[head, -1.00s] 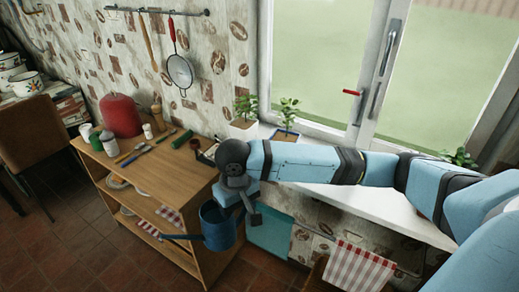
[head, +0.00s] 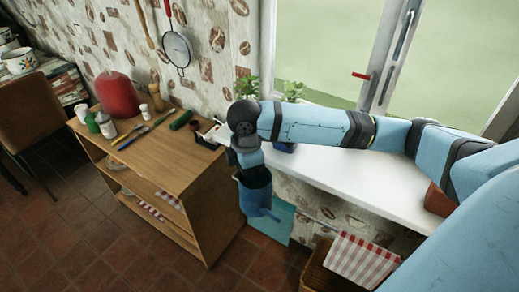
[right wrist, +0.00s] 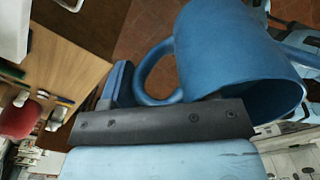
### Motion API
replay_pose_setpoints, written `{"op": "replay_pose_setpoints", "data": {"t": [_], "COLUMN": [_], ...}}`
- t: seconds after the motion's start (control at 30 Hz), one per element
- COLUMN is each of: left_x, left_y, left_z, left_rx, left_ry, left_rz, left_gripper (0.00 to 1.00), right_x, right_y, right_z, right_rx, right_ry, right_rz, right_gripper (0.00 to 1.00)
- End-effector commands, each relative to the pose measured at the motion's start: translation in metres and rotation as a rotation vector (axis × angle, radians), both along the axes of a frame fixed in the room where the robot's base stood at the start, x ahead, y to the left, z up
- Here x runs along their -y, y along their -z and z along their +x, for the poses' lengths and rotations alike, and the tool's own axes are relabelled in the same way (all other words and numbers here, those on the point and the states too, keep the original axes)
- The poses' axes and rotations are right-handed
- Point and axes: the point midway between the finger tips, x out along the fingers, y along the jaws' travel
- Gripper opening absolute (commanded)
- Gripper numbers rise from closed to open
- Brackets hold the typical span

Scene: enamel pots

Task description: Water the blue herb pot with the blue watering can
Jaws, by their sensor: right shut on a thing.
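The blue watering can (head: 256,198) hangs from my right gripper (head: 249,168) in the head view, in front of the cabinet and below the window sill. In the right wrist view, the can (right wrist: 235,50) fills the upper right, and my right gripper (right wrist: 150,95) is shut at its looped handle. The can's spout points to the lower right in the head view. The blue herb pot (head: 285,147) stands on the sill; my arm hides most of it, and its green leaves (head: 292,90) show above the arm. My left gripper is not in view.
A wooden cabinet (head: 205,205) at the left bears a red canister (head: 117,95), bottles and utensils. Another plant (head: 246,87) is beside the herb, its pot hidden. A terracotta pot (head: 437,200) stands farther right. The sill (head: 350,170) between is clear. A checked towel (head: 360,255) hangs below.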

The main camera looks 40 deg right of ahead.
Motion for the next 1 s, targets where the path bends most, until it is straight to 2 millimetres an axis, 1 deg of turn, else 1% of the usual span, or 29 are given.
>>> {"op": "replay_pose_setpoints", "data": {"t": [0.1, 1.0], "left_x": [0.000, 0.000], "left_y": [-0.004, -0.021], "left_z": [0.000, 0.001], "left_rx": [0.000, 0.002], "left_ry": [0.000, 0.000], "left_rz": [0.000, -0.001], "left_gripper": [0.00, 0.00], "right_x": [0.005, 0.039], "right_y": [-0.004, -0.023], "right_z": [0.002, 0.013], "right_rx": [0.001, 0.017], "right_ry": [-0.210, -1.872], "right_rz": [0.001, 0.018], "right_gripper": [0.07, 0.07]}}
